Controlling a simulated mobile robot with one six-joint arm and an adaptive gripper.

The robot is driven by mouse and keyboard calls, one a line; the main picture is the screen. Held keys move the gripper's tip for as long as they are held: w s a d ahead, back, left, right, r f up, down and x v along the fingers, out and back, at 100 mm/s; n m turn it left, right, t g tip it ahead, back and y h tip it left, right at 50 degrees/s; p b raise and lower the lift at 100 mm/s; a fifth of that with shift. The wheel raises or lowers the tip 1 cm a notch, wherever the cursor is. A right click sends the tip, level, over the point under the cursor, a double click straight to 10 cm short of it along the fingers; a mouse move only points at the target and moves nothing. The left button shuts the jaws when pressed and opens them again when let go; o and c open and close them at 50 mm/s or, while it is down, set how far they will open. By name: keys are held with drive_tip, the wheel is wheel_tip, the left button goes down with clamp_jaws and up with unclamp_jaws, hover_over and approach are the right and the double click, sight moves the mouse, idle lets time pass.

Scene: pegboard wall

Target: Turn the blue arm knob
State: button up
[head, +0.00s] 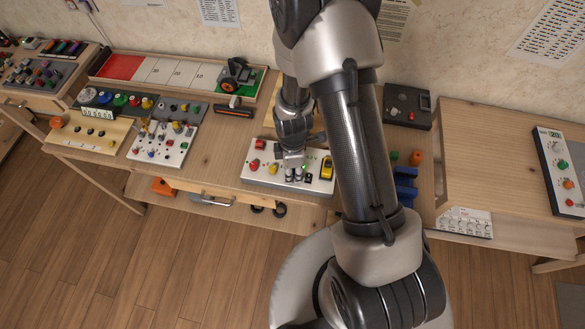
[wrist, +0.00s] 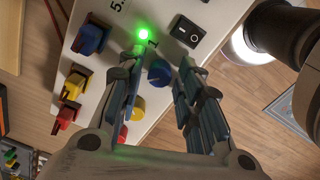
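In the wrist view a round blue knob (wrist: 159,73) shows between the fingertips of my gripper (wrist: 150,64). The fingers stand apart on either side of it; I cannot tell whether they touch it. A second blue knob (wrist: 90,40), with a raised bar shape, sits to the left on the same white panel (wrist: 135,12). In the head view my gripper (head: 293,170) is low over the white panel (head: 262,180) on the bench; the blue knobs cannot be made out there.
A green light (wrist: 143,33) and a black rocker switch (wrist: 187,31) are beyond the fingertips. Yellow (wrist: 75,83) and red (wrist: 65,112) knobs line the left side. In the head view, a yellow device (head: 327,166) is right of the gripper, and another knob panel (head: 140,157) is at left.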

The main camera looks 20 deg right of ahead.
clamp_jaws()
drive_tip(key=shift+m, duration=0.3)
drive_tip(key=m+b, duration=0.1)
drive_tip(key=m, duration=0.5)
drive_tip(key=m+b, duration=0.1)
drive_tip(key=m, duration=0.4)
drive_tip(key=shift+m+b, duration=0.3)
drive_tip(key=shift+m, duration=0.1)
drive_tip(key=m+b, duration=0.1)
drive_tip(key=m, duration=0.4)
drive_tip(key=shift+m, duration=0.4)
drive_tip(key=shift+o, duration=1.4)
unclamp_jaws()
